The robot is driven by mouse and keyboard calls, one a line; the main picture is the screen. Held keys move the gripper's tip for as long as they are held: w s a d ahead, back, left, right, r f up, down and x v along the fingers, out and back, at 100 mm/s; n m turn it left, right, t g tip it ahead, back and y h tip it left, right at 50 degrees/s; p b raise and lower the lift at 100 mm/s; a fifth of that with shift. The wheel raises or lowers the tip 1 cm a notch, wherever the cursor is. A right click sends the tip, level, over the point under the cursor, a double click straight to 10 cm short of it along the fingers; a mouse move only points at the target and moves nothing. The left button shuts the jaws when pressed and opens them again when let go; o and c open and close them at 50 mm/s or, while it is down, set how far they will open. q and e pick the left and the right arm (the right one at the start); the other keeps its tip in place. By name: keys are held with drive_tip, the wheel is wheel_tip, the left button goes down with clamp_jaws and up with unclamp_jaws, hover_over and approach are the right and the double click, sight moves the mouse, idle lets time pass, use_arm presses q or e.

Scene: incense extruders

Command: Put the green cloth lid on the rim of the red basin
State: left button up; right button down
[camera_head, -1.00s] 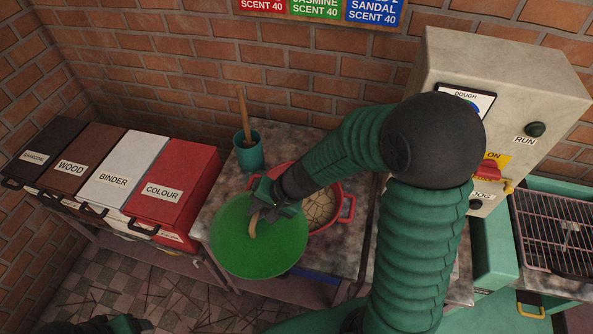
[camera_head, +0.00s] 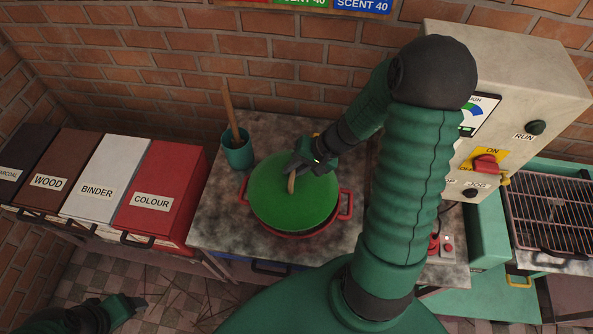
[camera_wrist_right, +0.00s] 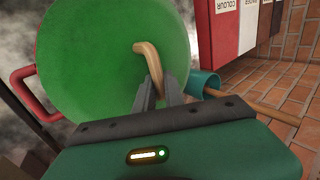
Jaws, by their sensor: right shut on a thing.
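The green cloth lid (camera_head: 288,212) is a round disc with a curved tan handle (camera_head: 292,183). It covers most of the red basin (camera_head: 310,234), whose rim shows along the front and whose handles show at both sides. I cannot tell whether the lid touches the rim. My right gripper (camera_head: 297,168) is shut on the lid's handle at the far side of the lid. In the right wrist view the fingers (camera_wrist_right: 160,90) pinch the handle (camera_wrist_right: 150,65), and a red basin handle (camera_wrist_right: 22,92) shows past the lid's edge. My left gripper (camera_head: 138,304) is low at the bottom left, away from the basin.
A teal cup (camera_head: 238,152) with a wooden stick stands behind and left of the basin on the grey table (camera_head: 215,215). Labelled boxes, including the red COLOUR box (camera_head: 160,190), stand at the left. A grey machine (camera_head: 510,90) and wire rack (camera_head: 550,215) are at the right.

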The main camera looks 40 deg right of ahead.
sight(297, 178)
drive_tip(key=shift+s+d+f, duration=0.15)
drive_tip(key=shift+s+f, duration=0.05)
drive_tip(key=shift+f, duration=0.45)
drive_tip(key=shift+s+d+f, duration=0.15)
drive_tip(key=shift+f, duration=0.45)
drive_tip(key=shift+s+f, duration=0.15)
drive_tip(key=shift+f, duration=0.3)
drive_tip(key=c, duration=1.4)
unclamp_jaws()
drive_tip(key=shift+c, duration=0.2)
use_arm(q)
drive_tip(key=shift+s+a+r, duration=0.1)
drive_tip(key=shift+s+r, duration=0.1)
drive_tip(key=shift+s, duration=0.1)
drive_tip(key=shift+r, duration=0.1)
